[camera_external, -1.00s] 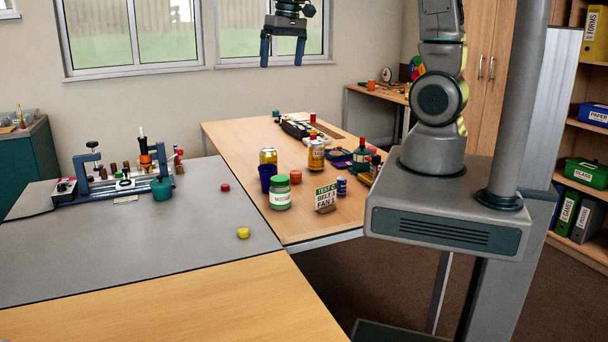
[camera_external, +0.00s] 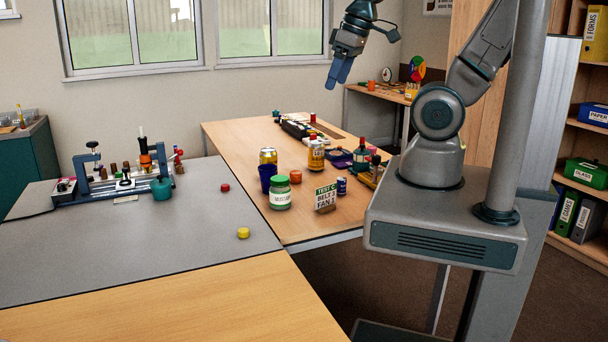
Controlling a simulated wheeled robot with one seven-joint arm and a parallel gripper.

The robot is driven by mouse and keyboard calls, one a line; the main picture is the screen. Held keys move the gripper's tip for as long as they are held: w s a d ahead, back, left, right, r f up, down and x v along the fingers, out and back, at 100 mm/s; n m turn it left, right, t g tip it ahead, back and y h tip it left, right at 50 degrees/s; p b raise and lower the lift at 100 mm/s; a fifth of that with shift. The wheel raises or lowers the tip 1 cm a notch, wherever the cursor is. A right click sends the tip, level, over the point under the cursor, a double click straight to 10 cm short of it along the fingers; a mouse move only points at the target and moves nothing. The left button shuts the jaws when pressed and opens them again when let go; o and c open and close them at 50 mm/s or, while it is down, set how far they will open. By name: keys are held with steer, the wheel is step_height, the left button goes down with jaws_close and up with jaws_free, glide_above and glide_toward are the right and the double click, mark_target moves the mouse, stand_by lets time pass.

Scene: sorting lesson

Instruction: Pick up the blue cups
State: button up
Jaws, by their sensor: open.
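A dark blue cup (camera_external: 267,176) stands upright on the wooden table, left of the middle, just behind and left of a white jar with a green lid (camera_external: 280,194). I cannot make out a second blue cup for certain. My gripper (camera_external: 338,76) is high above the far part of the table, in front of the window's right edge, pointing down and tilted. It is empty. Its fingers overlap in this view. It is well apart from the cup, above it and to its right.
Yellow cans (camera_external: 315,156), a small blue can (camera_external: 341,186), a sign (camera_external: 326,198) and a dark bottle (camera_external: 361,156) crowd the wooden table. A belt device (camera_external: 300,128) lies behind. The grey table (camera_external: 130,250) has a red cap (camera_external: 225,188), a yellow cap (camera_external: 243,232) and a rig (camera_external: 110,186); its front is clear.

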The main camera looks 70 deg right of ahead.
steer(key=shift+w, duration=0.1)
steer(key=m+g+b, duration=0.4)
steer(key=m+b, duration=1)
steer(key=m, duration=1.1)
glide_above(267, 167)
steer(key=s+a, duration=0.1)
steer(key=a, duration=0.1)
step_height(267, 167, down, 21)
step_height(267, 167, down, 13)
steer(key=shift+s+a+f, duration=0.1)
steer(key=shift+s+f, duration=0.05)
steer(key=c, duration=1.3)
steer(key=shift+o, duration=0.2)
